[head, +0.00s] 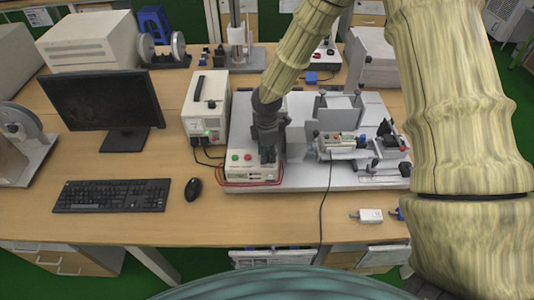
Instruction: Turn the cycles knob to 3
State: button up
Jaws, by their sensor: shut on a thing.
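My gripper (268,156) points down at the right part of a small white control box (240,172), which has a green and a red button on its left and small displays on its front. The gripper is shut, with its fingertips down at the box's top where the cycles knob sits. The knob is hidden by the fingers, so its setting cannot be read.
The box stands at the left front of a grey base plate (330,180) bearing a test rig (345,140). A white power supply (205,108) stands at the left, with cables to the box. A mouse (194,189), keyboard (112,195) and monitor (103,100) are farther left.

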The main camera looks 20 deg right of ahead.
jog(key=m+b, duration=0.1)
jog(key=m, duration=0.4)
jog(key=shift+m, duration=2.3)
jog(key=o, duration=1)
jog(key=shift+o, duration=0.2)
jog(key=shift+r, duration=0.1)
notch_tip(320, 180, up, 12)
